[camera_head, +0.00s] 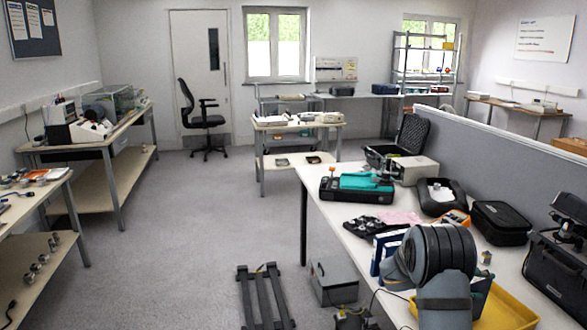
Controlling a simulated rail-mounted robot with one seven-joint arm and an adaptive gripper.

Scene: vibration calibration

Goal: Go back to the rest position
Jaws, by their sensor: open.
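My arm shows at the lower right of the head view, its grey and dark rounded links folded close to the camera in front of the right workbench (340,222). I cannot make out my gripper's fingers; they are hidden behind the arm links or out of the picture. No object can be seen held.
The bench carries a black-and-teal device (357,187), a black case (500,222), an open case (411,137) and a yellow tray (508,307) beside my arm. A grey partition (490,142) runs behind. A grey box (335,281) and dark rails (266,298) lie on the floor; the central floor is clear.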

